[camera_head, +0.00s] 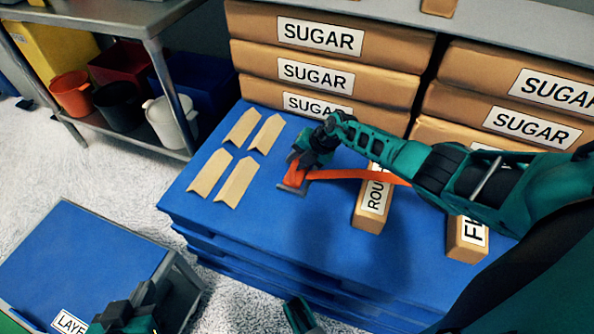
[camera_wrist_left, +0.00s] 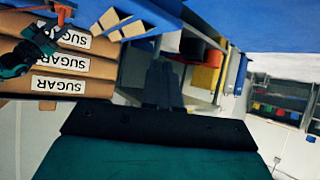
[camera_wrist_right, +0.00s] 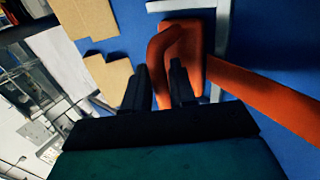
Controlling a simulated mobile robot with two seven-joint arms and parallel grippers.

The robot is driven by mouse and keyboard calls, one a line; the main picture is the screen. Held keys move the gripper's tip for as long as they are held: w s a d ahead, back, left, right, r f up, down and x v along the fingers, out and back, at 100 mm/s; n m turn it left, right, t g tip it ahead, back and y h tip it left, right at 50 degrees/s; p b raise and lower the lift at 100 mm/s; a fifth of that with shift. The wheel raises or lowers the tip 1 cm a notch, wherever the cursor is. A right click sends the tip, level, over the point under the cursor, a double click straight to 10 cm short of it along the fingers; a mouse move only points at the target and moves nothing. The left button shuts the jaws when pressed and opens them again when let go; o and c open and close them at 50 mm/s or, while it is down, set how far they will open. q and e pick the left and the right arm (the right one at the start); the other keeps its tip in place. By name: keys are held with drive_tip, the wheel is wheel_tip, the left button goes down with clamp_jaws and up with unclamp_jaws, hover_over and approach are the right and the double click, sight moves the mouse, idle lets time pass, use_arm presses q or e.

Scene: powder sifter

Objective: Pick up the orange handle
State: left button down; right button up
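The orange handle (camera_head: 350,174) lies on the blue pallet top, with a long flat strip reaching right and a bent part at its left end. A grey metal edge piece shows beside that end. My right gripper (camera_head: 297,160) is at the bent end. In the right wrist view, the fingers (camera_wrist_right: 160,82) stand slightly apart, with the orange handle (camera_wrist_right: 270,95) running between them and filling the gap; they look shut on it. My left gripper (camera_head: 132,305) is empty, low at the left near a blue-topped stand. Its fingers (camera_wrist_left: 165,82) are close together in the left wrist view.
Stacked SUGAR boxes (camera_head: 322,72) stand behind the blue pallet (camera_head: 270,225). Several tan arrow-shaped pieces (camera_head: 235,181) lie left of the handle. A labelled tan block (camera_head: 368,212) stands under or beside the strip, another (camera_head: 466,240) further right. A shelf with buckets (camera_head: 118,103) is at the upper left.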

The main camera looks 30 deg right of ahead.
clamp_jaws()
drive_tip(key=shift+r+p, duration=0.4)
drive_tip(key=shift+r, duration=0.15)
wheel_tip(320, 180, up, 19)
drive_tip(key=p, duration=0.9)
